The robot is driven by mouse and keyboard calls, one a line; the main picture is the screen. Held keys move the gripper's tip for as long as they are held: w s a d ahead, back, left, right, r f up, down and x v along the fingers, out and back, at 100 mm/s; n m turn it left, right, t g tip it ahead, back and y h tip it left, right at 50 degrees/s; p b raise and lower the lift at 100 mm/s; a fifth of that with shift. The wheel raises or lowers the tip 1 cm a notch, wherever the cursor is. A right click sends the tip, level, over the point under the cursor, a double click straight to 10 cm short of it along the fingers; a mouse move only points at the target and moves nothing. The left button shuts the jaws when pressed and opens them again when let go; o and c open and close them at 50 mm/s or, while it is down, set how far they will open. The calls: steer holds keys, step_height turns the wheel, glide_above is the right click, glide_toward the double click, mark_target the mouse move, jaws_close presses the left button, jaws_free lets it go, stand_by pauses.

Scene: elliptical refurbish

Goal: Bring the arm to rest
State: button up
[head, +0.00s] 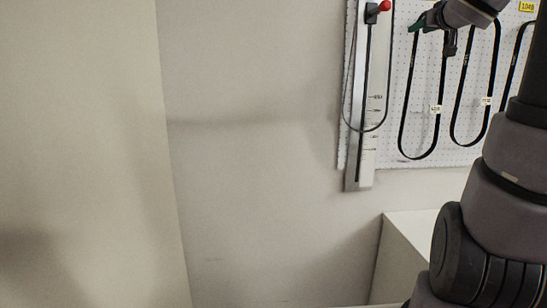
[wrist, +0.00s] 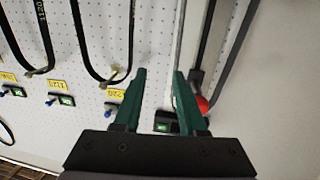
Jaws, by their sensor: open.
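My gripper (wrist: 160,75) has two green fingers, which stand apart with nothing between them in the wrist view. It faces the white pegboard. In the head view my gripper (head: 430,24) is at the top right, in front of the pegboard and above a hanging black belt (head: 402,115). My arm runs down the right edge of that view. In the wrist view a red knob (wrist: 203,104) lies just right of the right finger, partly beside it; I cannot tell whether they touch.
A measuring strip (head: 367,160) with a red knob (head: 384,6) hangs at the left edge of the pegboard (head: 395,60). More belts hang on the right. A white box-like surface (head: 405,240) stands below. The wall (head: 250,200) at left is bare, with clear room before it.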

steer(key=s+a+f+m+g+y, duration=0.1)
steer(key=s+a+f+g, duration=0.4)
steer(key=s+a+f, duration=0.5)
steer(key=s+a+f+m+g+y, duration=0.2)
steer(key=s+a+f+g, duration=0.3)
steer(key=s+a+f, duration=0.5)
steer(key=s+f, duration=0.2)
steer(key=s, duration=0.3)
steer(key=shift+s+g+y, duration=0.15)
steer(key=shift+g+y, duration=0.15)
steer(key=shift+y, duration=0.1)
stand_by(2.7)
